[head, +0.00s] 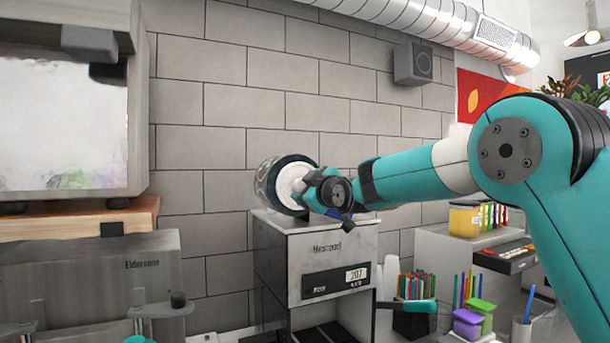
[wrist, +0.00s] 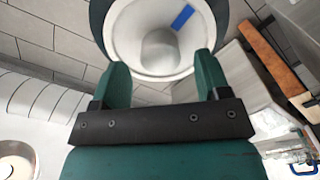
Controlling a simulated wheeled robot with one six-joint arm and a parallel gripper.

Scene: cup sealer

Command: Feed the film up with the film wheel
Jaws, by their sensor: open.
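The cup sealer (head: 332,262) is a grey and black box machine against the tiled wall. On its top sits the film wheel (head: 292,184), a white round face with a dark patterned rim, partly hidden by my gripper. In the wrist view the film wheel (wrist: 128,38) shows a white dished face, a raised round hub in the middle and a blue mark at upper right. My gripper (wrist: 160,62) is open, with its two green fingers spread in front of the wheel's lower part. I cannot tell whether the fingertips touch it. Nothing is held between them.
A coffee machine (head: 85,290) stands at the left below a wooden board (head: 75,222) and a grey framed box. Right of the sealer are a pen holder (head: 414,318), colored tubs (head: 468,323) and a shelf.

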